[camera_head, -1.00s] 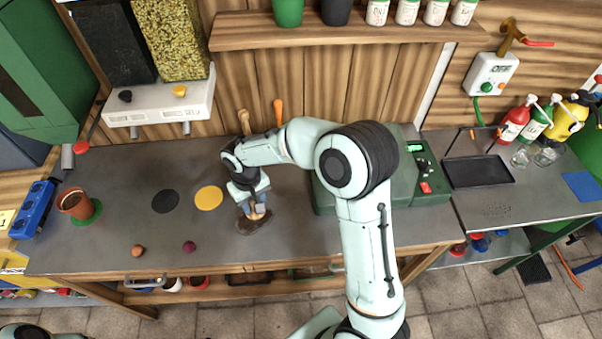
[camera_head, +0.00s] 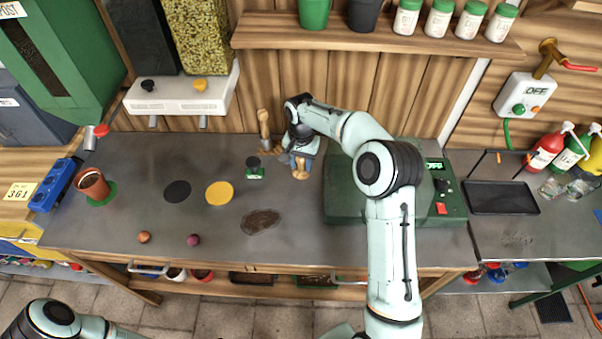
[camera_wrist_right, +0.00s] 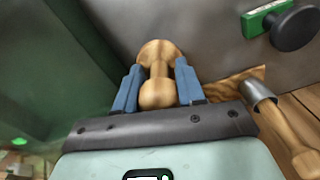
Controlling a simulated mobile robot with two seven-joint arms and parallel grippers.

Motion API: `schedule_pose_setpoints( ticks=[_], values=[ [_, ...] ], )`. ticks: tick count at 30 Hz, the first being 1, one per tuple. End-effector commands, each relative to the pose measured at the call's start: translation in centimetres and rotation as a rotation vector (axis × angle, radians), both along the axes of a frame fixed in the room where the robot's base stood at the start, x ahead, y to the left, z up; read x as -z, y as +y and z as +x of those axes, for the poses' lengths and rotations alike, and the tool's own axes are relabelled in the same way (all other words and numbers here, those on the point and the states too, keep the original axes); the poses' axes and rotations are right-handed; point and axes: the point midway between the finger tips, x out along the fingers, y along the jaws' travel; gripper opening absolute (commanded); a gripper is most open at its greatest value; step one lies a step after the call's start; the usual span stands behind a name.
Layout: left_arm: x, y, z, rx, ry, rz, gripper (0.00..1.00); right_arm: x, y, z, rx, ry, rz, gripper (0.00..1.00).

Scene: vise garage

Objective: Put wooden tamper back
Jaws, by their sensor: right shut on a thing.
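The wooden tamper (camera_head: 301,171) is a pale, turned wooden piece with a wide end and a narrow waist. My right gripper (camera_head: 299,160) is shut on it near the back of the metal workbench, left of the green machine. In the right wrist view the tamper (camera_wrist_right: 158,90) sits between the blue fingers of the right gripper (camera_wrist_right: 157,88), with its wide end pointing away from the wrist. I cannot tell whether it touches the bench. My left arm shows at the bottom left, but its gripper is out of view.
A wooden-handled tool (camera_head: 264,124) stands at the back wall, left of the gripper; its metal collar shows at the wrist view's right. A black knob on a green base (camera_head: 254,170) is nearby. Dark soil (camera_head: 262,222) lies on the bench. The green machine (camera_head: 350,192) is close on the right.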

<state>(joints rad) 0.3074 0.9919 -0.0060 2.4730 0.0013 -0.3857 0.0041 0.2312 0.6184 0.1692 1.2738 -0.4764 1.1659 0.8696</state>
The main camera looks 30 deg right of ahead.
Motion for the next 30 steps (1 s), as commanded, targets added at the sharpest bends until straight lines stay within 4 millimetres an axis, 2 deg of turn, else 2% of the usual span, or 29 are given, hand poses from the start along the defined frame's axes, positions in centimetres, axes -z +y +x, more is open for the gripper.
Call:
schedule_pose_setpoints(
  ticks=[9, 21, 22, 24, 30],
  values=[
    [0.2, 0.0, -0.2, 0.0, 0.003, 0.0, 0.0, 4.5, 0.1, 0.0, -0.002, 0.001, 0.002, 0.14],
    [0.3, 0.0, -0.3, 0.0, 0.004, 0.0, 0.0, 5.0, 0.1, 0.1, -0.002, -0.002, 0.001, 0.14],
    [0.3, 0.0, -0.3, 0.0, 0.003, 0.0, 0.0, 5.0, 0.1, 0.1, -0.002, -0.002, 0.001, 0.48],
    [0.3, 0.0, -0.3, 0.0, 0.003, 0.0, 0.0, 4.9, 0.1, 0.1, -0.002, -0.002, 0.001, 0.64],
    [0.3, 0.0, -0.3, 0.0, 0.003, 0.0, 0.0, 4.9, 0.1, 0.1, -0.002, -0.002, 0.001, 0.64]
  ],
)
